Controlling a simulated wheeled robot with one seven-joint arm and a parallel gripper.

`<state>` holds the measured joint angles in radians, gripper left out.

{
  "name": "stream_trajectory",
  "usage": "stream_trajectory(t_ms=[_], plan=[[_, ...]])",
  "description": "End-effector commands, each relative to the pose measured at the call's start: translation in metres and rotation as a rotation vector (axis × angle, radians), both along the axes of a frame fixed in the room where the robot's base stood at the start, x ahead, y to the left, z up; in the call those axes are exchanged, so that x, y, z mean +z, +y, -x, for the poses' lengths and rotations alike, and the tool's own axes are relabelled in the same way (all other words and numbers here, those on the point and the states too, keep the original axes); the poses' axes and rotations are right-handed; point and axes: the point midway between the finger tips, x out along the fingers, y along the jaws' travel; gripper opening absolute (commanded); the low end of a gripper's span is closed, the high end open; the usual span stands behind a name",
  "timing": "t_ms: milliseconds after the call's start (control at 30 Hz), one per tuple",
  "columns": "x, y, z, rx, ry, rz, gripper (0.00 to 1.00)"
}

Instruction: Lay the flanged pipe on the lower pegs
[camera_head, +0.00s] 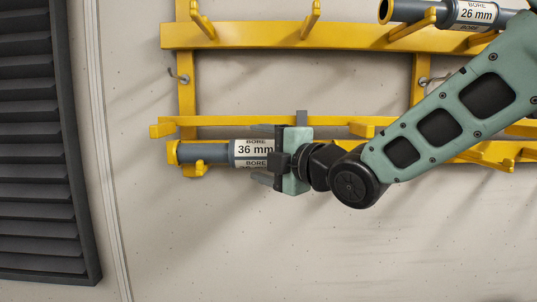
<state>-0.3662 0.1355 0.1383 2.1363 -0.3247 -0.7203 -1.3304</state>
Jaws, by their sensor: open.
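A grey flanged pipe (212,153) with a yellow flange at its left end and a label reading "BORE 36 mm" lies level at the lower rail of the yellow rack. A yellow lower peg (194,169) shows under its left part, and the pipe appears to rest on it. My gripper (257,154) is open, with one finger above and one below the pipe's labelled part. The gripper hides the pipe's right part and whatever supports it there. I cannot tell whether the fingers touch the pipe.
A second pipe (463,14) labelled "BORE 26 mm" sits on the upper pegs at top right, partly cut off. The yellow upper rail (260,35) has other bare pegs. A dark louvred panel (35,150) stands at the left. The wall below the rack is clear.

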Motion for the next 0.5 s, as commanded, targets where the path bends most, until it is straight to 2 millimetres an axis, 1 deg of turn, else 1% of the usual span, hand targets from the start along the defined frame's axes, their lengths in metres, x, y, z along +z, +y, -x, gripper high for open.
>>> stream_trajectory(t_ms=[167,267,500], plan=[[-0.001,-0.008,0.008,0.000,-0.003,-0.001,0.77],[-0.003,-0.018,0.019,-0.002,-0.004,-0.001,0.77],[-0.002,-0.047,0.054,-0.002,-0.007,-0.002,0.77]])
